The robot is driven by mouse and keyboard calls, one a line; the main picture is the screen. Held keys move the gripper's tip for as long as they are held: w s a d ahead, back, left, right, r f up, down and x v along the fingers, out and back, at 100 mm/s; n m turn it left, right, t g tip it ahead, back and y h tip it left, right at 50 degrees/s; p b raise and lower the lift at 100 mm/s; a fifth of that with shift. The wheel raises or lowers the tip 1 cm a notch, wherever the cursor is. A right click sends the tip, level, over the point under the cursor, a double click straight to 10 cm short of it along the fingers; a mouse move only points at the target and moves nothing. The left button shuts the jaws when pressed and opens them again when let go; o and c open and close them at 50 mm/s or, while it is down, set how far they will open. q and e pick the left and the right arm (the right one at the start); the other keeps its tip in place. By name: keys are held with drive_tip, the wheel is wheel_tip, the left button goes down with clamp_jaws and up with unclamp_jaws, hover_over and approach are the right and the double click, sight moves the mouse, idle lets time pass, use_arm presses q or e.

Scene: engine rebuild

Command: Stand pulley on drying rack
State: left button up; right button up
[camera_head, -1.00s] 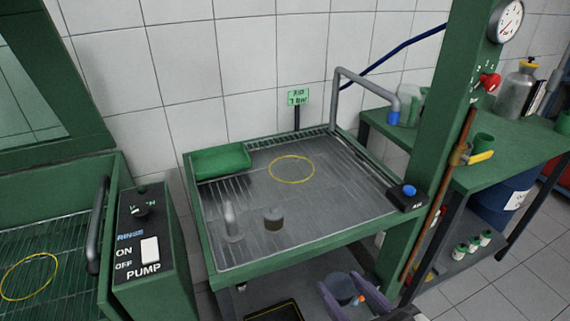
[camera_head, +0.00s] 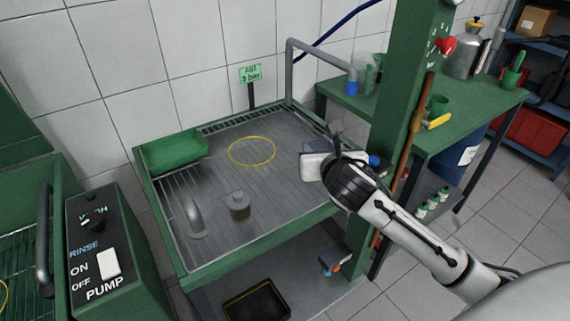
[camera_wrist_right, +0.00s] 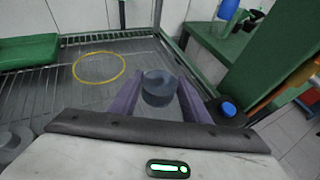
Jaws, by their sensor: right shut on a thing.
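My right gripper (camera_head: 322,145) reaches in from the right over the right part of the drying rack (camera_head: 222,172). In the right wrist view, its purple fingers (camera_wrist_right: 155,103) are shut on a grey round pulley (camera_wrist_right: 159,87), one finger on each side. My gripper hides the pulley in the head view. A yellow ring (camera_head: 252,137) is marked on the slatted rack surface, left of the gripper; it also shows in the wrist view (camera_wrist_right: 99,53). The ring is empty. My left gripper is not in view.
A short dark cylinder (camera_head: 240,206) and a pale metal part (camera_head: 194,216) stand at the rack's front left. A green tray (camera_head: 174,151) lies at its back left. A green post (camera_head: 395,130) and a blue button (camera_wrist_right: 228,108) are close on the right.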

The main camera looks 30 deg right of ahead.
sight(316, 183)
wheel_tip(316, 183, down, 8)
drive_tip(key=shift+r, duration=0.25)
drive_tip(key=o, duration=1.4)
drive_tip(key=shift+f, duration=0.1)
drive_tip(key=v, duration=1.2)
drive_tip(key=shift+s, duration=0.1)
